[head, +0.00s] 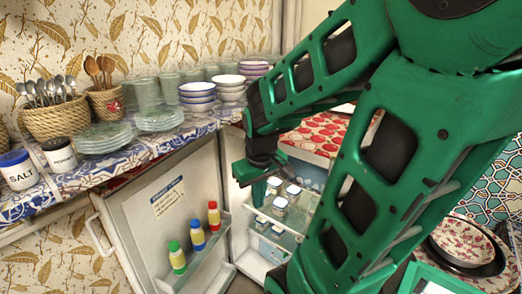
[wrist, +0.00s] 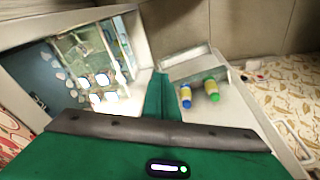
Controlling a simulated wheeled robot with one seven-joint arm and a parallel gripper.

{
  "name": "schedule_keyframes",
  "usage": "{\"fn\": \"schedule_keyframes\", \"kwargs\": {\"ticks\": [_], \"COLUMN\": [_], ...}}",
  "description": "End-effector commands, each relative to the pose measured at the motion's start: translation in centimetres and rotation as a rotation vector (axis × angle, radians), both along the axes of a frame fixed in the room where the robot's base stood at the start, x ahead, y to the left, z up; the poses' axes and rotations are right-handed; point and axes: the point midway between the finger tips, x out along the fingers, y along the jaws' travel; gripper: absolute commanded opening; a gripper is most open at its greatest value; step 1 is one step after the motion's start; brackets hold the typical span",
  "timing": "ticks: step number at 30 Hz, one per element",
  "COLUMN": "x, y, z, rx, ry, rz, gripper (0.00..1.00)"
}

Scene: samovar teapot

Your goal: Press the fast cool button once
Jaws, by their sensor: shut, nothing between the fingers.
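A small fridge stands open under the counter, its white door (head: 150,215) swung out to the left. Its interior (head: 270,225) shows shelves with several small jars. In the wrist view the interior (wrist: 62,68) is at the upper left, with a narrow strip (wrist: 124,40) that has small bluish marks along one side. I cannot tell whether the fast cool button is on it; no button label is readable. My gripper (head: 259,190) is shut and empty, pointing down in front of the fridge opening. In the wrist view its green fingers (wrist: 160,96) are together, between interior and door.
The door shelf holds bottles with green (head: 177,257), blue (head: 197,235) and red (head: 213,215) caps, close to my gripper's left. The counter (head: 150,150) above holds glass plates, bowls, baskets of utensils and a salt jar. A red-patterned box top (head: 318,135) is behind my arm.

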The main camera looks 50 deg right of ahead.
Motion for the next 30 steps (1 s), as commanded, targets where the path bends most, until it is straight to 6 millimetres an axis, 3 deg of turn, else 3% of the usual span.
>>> {"fn": "schedule_keyframes", "kwargs": {"ticks": [3, 9, 18, 24, 30], "x": [5.2, 13.7, 23.7, 27.8, 28.8], "y": [-2.1, -4.4, -7.1, -10.0, -14.7], "z": [-2.2, -5.6, -9.0, -9.6, -9.0], "rx": [-0.078, -0.202, -0.418, -0.615, -0.844], "ry": [-0.071, -0.227, -0.504, -0.676, -0.771], "rz": [0.159, 0.411, 0.643, 0.651, 0.531], "gripper": [0.00, 0.00, 0.00, 0.00, 0.00]}}
